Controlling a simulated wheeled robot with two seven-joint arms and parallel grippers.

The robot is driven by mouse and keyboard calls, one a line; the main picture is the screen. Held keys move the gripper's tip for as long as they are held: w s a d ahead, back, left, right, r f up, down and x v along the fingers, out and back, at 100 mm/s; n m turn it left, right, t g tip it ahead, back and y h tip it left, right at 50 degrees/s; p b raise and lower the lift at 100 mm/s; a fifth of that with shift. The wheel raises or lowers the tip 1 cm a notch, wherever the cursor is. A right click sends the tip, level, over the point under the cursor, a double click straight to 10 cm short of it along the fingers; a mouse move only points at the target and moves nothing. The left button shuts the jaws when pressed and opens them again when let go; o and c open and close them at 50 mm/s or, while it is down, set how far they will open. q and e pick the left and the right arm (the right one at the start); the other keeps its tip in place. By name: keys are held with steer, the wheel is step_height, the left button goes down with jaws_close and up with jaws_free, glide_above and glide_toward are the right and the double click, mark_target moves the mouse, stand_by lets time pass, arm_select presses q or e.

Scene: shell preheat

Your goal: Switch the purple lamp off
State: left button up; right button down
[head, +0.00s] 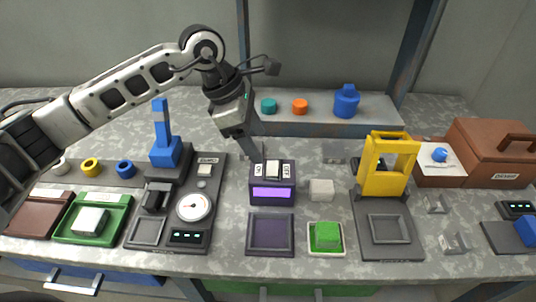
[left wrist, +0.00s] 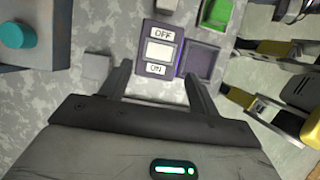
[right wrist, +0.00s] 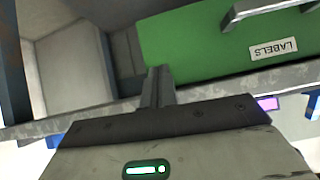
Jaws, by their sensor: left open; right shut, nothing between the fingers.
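The purple lamp (head: 272,193) is a small dark purple box on the table, with its front window glowing bright purple. On its top is a white rocker switch (head: 273,169) between an ON label on the left and an OFF label on the right. The lamp also shows in the left wrist view (left wrist: 146,40), with the switch (left wrist: 159,51) between OFF above and ON below. My left gripper (head: 254,152) is open and empty, over the lamp's back-left side; its fingertips (left wrist: 158,72) straddle the ON end. My right gripper (right wrist: 160,75) is shut and empty, outside the head view.
A white cube (head: 321,190) stands right of the lamp, and a purple-grey tray (head: 249,248) lies in front. A yellow frame (head: 365,181) stands further right, a gauge panel (head: 216,175) left. In the right wrist view, a green drawer (right wrist: 200,45) is under the table edge.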

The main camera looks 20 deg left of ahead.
mark_target(273, 168)
arm_select(q)
steer(key=x, duration=0.5)
steer(key=shift+d+f+p, duration=0.15)
steer(key=shift+f+p, duration=0.15)
steer(key=shift+p, duration=0.05)
steer(key=shift+w+d+f, duration=0.15)
steer(key=shift+f, duration=0.35)
arm_select(e)
steer(key=shift+w+d+r, duration=0.1)
steer(key=shift+w+r, duration=0.25)
steer(key=shift+w, duration=0.05)
